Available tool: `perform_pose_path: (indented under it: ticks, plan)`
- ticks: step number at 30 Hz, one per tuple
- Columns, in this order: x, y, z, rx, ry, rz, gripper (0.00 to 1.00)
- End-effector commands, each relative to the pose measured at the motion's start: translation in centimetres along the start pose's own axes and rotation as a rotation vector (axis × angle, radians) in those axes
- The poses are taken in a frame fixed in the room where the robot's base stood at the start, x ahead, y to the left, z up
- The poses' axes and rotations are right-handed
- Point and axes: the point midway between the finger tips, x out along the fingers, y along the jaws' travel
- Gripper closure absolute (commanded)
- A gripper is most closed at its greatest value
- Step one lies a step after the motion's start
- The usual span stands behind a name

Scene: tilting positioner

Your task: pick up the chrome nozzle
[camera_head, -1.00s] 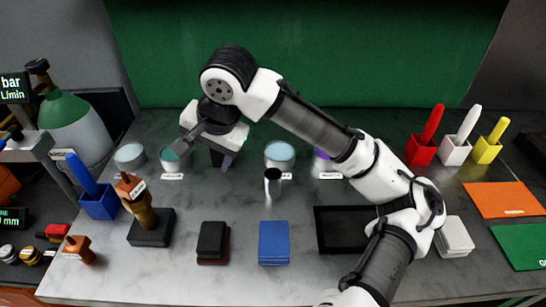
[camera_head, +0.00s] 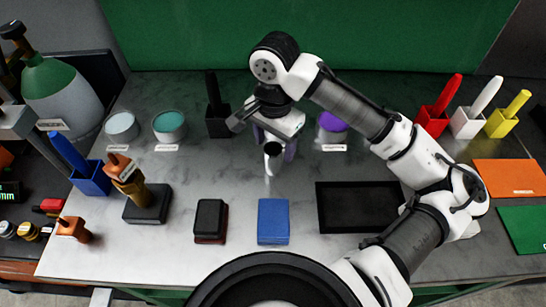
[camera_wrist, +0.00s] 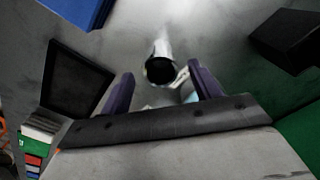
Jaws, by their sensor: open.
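The chrome nozzle (camera_head: 272,158) stands on the grey table, a shiny cylinder with a dark open top. In the wrist view the nozzle (camera_wrist: 161,66) shows its dark mouth just beyond the fingertips, roughly midway between them. My gripper (camera_head: 273,146) is open, with purple fingers either side of the nozzle in the head view. In the wrist view the gripper (camera_wrist: 160,88) has nothing between its fingers that I can see being held. I cannot tell whether either finger touches the nozzle.
A blue block (camera_head: 273,221) and a black tray (camera_head: 356,232) lie nearer the front. A teal-topped tin (camera_head: 169,126), a black holder (camera_head: 217,122) and a purple-topped tin (camera_head: 332,127) stand along the back. A black-and-red block (camera_head: 210,221) sits at front left.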

Motion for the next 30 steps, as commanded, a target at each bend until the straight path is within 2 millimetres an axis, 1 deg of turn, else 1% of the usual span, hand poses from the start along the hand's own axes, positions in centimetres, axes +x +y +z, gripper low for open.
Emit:
perform_pose_path:
  ticks: [5, 13, 16, 22, 23, 30]
  plan:
    - [1.2, 0.0, 0.1, 0.0, -0.001, 0.0, 0.37]
    - [4.8, -0.1, 0.3, 0.001, -0.001, 0.0, 0.37]
    - [5.3, -0.1, 0.3, 0.0, 0.001, -0.001, 0.37]
    - [5.4, -0.1, 0.3, 0.0, 0.001, -0.001, 0.37]
    - [5.3, -0.1, 0.3, 0.0, 0.001, -0.001, 0.4]
    - [5.3, -0.1, 0.3, 0.0, 0.001, -0.001, 0.71]
